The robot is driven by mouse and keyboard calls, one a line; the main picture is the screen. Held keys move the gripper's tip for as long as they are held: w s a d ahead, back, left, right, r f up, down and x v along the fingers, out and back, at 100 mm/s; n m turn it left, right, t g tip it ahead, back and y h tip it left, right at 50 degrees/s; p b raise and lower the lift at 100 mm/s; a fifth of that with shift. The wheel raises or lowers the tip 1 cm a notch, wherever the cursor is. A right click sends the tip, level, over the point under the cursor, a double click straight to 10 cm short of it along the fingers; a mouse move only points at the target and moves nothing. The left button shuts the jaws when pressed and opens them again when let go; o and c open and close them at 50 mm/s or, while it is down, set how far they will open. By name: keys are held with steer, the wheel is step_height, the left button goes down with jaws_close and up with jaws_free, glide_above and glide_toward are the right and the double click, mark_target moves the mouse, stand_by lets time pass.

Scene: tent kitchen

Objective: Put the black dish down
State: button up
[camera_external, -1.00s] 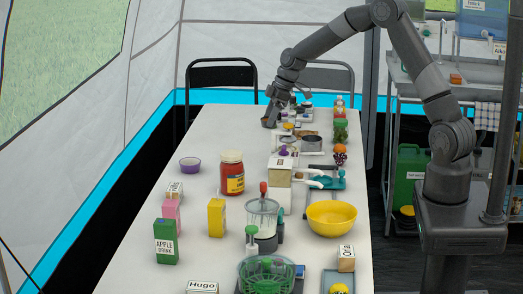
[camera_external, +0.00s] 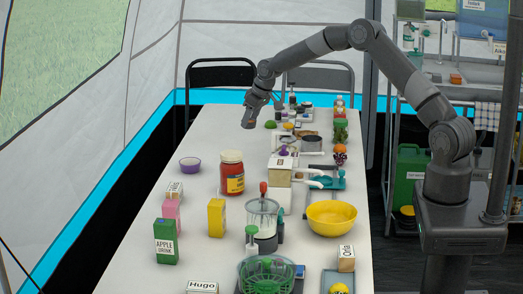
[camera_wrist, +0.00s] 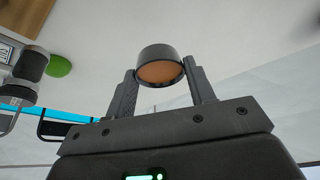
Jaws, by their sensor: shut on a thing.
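The black dish (camera_wrist: 158,54) is small and round, with a brown inside, and shows in the wrist view between my two fingers. My gripper (camera_wrist: 160,80) is shut on it, one finger at each side. In the external view my gripper (camera_external: 249,122) is over the far left part of the white table (camera_external: 150,226). There the dish is too small and dark to tell from the fingers. I cannot tell exactly how high the dish is above the table.
A green round thing (camera_external: 270,124) lies just right of my gripper, also in the wrist view (camera_wrist: 58,66). A purple bowl (camera_external: 190,164) and red jar (camera_external: 231,174) stand nearer the camera. Many items crowd the table's right half. The far left table is clear.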

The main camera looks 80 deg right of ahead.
mark_target(250, 144)
steer(key=shift+f, duration=2.9)
steer(key=shift+f, duration=0.15)
steer(key=o, duration=1)
